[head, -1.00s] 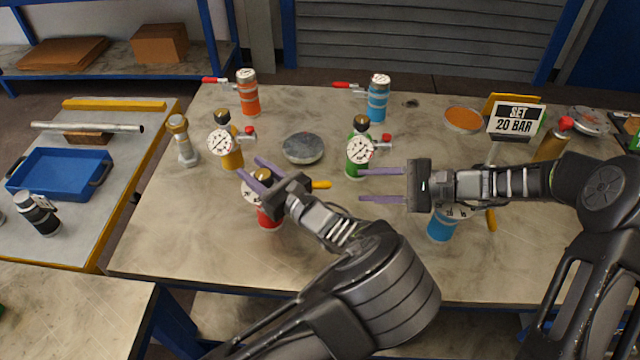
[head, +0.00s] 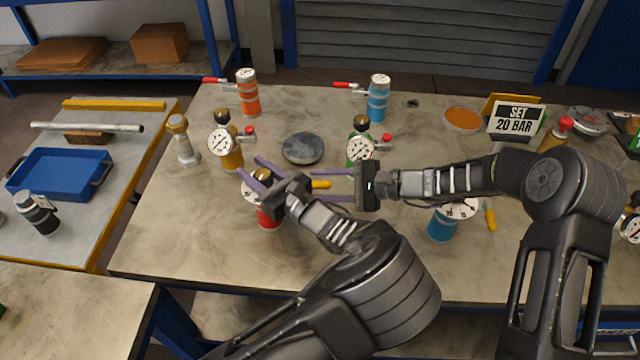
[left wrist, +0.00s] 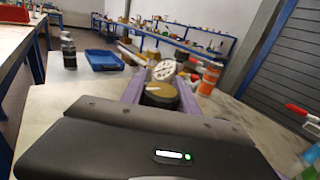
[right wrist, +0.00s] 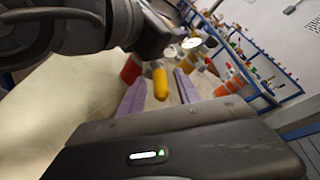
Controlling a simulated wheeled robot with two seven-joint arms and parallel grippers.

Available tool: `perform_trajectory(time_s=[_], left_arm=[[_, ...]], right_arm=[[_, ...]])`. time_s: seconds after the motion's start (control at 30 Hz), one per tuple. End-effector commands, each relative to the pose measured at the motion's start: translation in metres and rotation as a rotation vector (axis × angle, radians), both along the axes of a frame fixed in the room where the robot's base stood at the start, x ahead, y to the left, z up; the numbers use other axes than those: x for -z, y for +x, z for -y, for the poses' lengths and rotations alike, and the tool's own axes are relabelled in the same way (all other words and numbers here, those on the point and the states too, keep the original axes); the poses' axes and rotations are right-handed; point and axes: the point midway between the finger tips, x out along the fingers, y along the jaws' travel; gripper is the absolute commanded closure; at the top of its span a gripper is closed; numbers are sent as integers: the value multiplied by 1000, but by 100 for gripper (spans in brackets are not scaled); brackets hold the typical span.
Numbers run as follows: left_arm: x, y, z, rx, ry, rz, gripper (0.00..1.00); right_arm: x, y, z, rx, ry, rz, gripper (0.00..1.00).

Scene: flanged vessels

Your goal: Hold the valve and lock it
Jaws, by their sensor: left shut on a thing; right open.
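The red valve (head: 267,219) stands upright on the bench, with a white gauge, a dark and brass top and a yellow lever (head: 321,184) sticking out to the right. My left gripper (head: 250,167) is shut on the red valve around its top; the round top (left wrist: 160,94) sits between the purple fingers in the left wrist view. My right gripper (head: 309,184) is open, its fingers on either side of the yellow lever, apart from it as far as I can tell. In the right wrist view the lever (right wrist: 160,84) points out between the fingers.
A yellow valve (head: 232,159) and a green valve (head: 358,151) stand behind, with a grey disc (head: 303,148) between them. A blue valve (head: 440,228) stands under my right forearm. A sign (head: 515,118) reads "SET 20 BAR". The front left bench is clear.

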Motion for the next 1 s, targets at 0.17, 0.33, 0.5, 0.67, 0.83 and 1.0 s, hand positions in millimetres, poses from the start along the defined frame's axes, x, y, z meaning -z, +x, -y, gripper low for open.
perform_trajectory(time_s=[0.17,0.33,0.5,0.67,0.83,1.0], left_arm=[[0,0,0,0,0,0,100],[0,0,0,0,0,0,100],[0,0,0,0,0,0,100],[0,0,0,0,0,0,100],[0,0,0,0,0,0,100],[0,0,0,0,0,0,100]], right_arm=[[2,1,-8,1,-1,0,60],[2,2,-8,1,-1,0,60],[2,1,-8,0,0,0,70],[2,1,-8,0,0,0,83],[2,1,-8,0,0,-1,97],[2,1,-8,0,0,-1,100]])
